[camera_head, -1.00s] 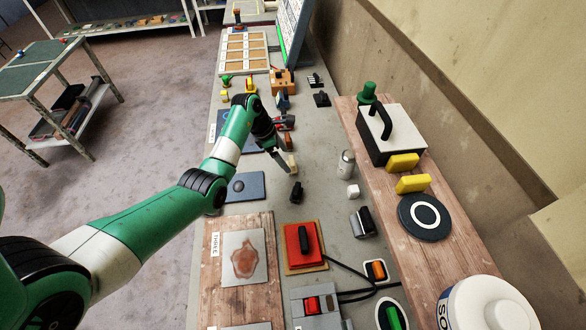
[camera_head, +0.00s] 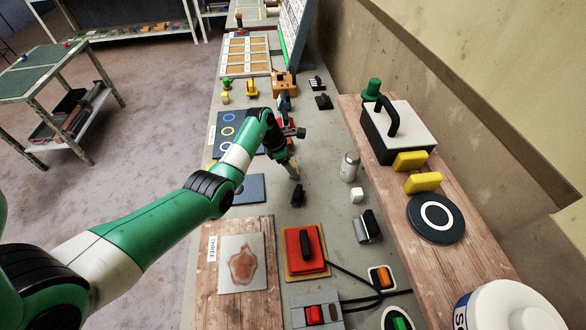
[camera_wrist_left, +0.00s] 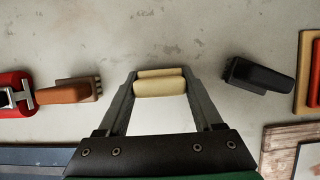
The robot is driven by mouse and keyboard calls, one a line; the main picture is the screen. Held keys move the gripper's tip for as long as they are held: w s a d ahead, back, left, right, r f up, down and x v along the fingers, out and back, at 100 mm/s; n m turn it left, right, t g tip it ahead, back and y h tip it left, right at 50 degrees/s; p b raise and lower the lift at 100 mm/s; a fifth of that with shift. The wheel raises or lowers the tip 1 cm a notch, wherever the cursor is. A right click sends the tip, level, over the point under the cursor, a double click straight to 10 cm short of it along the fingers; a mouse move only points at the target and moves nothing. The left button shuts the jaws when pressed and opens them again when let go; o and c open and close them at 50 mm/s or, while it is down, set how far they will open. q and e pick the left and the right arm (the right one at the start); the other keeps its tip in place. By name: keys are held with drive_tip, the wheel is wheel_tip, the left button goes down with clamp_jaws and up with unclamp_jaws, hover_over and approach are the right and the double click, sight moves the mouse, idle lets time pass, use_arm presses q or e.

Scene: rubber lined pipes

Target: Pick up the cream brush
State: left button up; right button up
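The cream brush (camera_wrist_left: 160,87) lies across the space between the two fingertips of my left gripper (camera_wrist_left: 160,74) in the left wrist view. The fingers stand well apart, and the brush fills the width between them. I cannot tell whether they press on its ends. In the head view, my left gripper (camera_head: 292,169) points down at the grey bench, just behind a black brush (camera_head: 298,195). The cream brush is mostly hidden there by the gripper. The black brush also shows right of the gripper in the left wrist view (camera_wrist_left: 261,75). My right gripper is not in view.
An orange-brown brush (camera_wrist_left: 68,91) lies left of the gripper in the left wrist view. A red block with a black handle (camera_head: 304,246) sits nearer on the bench. A white cube (camera_head: 357,195) and a pale cylinder (camera_head: 349,167) stand to the right. Bare bench lies between.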

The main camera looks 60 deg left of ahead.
use_arm(q)
drive_tip(key=c, duration=0.8)
drive_tip(key=shift+c, duration=0.2)
drive_tip(key=shift+r, duration=0.1)
drive_tip(key=shift+r, duration=0.3)
drive_tip(key=r+p, duration=0.1)
drive_tip(key=r, duration=0.1)
drive_tip(key=s+d+r+p, duration=0.1)
drive_tip(key=r+p, duration=0.3)
drive_tip(key=shift+s+d, duration=0.2)
drive_tip(key=shift+s, duration=0.15)
drive_tip(key=s+d+r+p, duration=0.6)
drive_tip(key=s+d+p, duration=0.1)
drive_tip(key=s, duration=0.2)
drive_tip(key=shift+d+p, duration=0.3)
drive_tip(key=shift+p, duration=0.1)
drive_tip(key=shift+r, duration=0.1)
